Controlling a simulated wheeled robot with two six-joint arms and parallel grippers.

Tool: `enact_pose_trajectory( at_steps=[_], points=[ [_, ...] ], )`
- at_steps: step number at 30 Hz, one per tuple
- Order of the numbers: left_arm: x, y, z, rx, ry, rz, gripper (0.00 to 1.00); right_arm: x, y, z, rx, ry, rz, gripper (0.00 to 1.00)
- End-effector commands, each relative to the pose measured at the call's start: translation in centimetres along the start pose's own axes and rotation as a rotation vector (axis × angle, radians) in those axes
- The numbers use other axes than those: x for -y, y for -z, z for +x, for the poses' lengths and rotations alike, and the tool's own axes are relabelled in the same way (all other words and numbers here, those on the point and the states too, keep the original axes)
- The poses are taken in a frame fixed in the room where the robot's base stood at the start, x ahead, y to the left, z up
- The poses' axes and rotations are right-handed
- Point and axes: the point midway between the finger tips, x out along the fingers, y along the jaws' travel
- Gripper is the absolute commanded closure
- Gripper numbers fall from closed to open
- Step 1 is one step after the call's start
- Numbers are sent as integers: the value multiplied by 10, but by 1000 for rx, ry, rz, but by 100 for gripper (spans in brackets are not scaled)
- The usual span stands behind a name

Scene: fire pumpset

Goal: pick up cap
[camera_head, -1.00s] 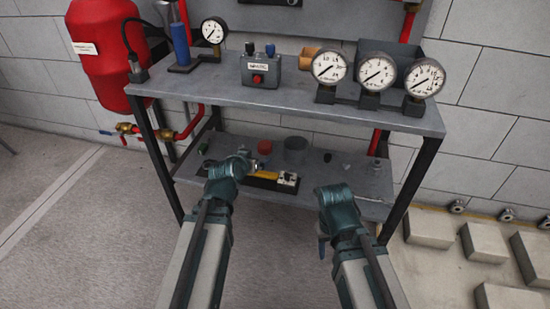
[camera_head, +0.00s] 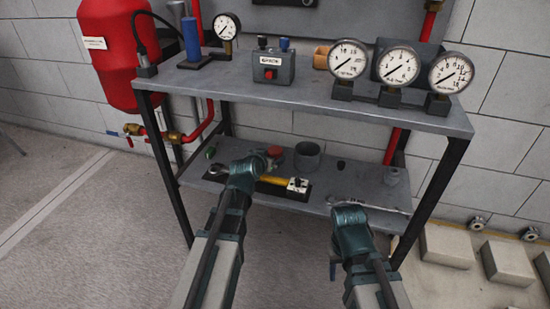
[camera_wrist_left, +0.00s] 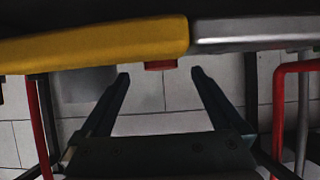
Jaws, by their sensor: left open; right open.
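A red round cap (camera_head: 273,150) sits on the lower shelf of the metal stand, and my left gripper (camera_head: 266,158) is right beside it, partly covering it. In the left wrist view the two dark fingers are apart and empty, and a red piece (camera_wrist_left: 160,65) shows between and beyond their tips. It is mostly hidden behind a yellow and silver bar there. A small black piece (camera_head: 341,164) and a green piece (camera_head: 210,152) also lie on the shelf; I cannot tell whether they are caps. My right gripper (camera_head: 347,208) is at the shelf's front edge, open.
A yellow-handled tool (camera_head: 272,180), a grey cup (camera_head: 307,157) and a silver wrench (camera_head: 375,207) lie on the lower shelf (camera_head: 325,185). The upper shelf (camera_head: 215,83) overhangs it, carrying gauges and a control box (camera_head: 274,68). Stand legs bound both sides.

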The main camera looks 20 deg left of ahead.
Motion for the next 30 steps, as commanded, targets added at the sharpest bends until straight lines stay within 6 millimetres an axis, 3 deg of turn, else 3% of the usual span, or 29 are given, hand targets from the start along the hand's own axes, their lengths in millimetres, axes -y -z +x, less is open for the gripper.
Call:
enact_pose_trajectory(
  at_steps=[8, 18, 26, 30],
  points=[
    [0, 0, 10, 0, 0, 1, 0, 0, 0, 5, 0, 0, 0, 50],
    [1, -3, 55, 0, -1, 0, 0, 3, 2, 29, -1, 0, 0, 50],
    [1, -2, 57, 0, -1, 0, 0, 3, 2, 29, -1, 0, 0, 50],
    [1, -2, 57, 0, -1, 0, 22, 3, 2, 29, -1, 0, 0, 50]
  ],
)
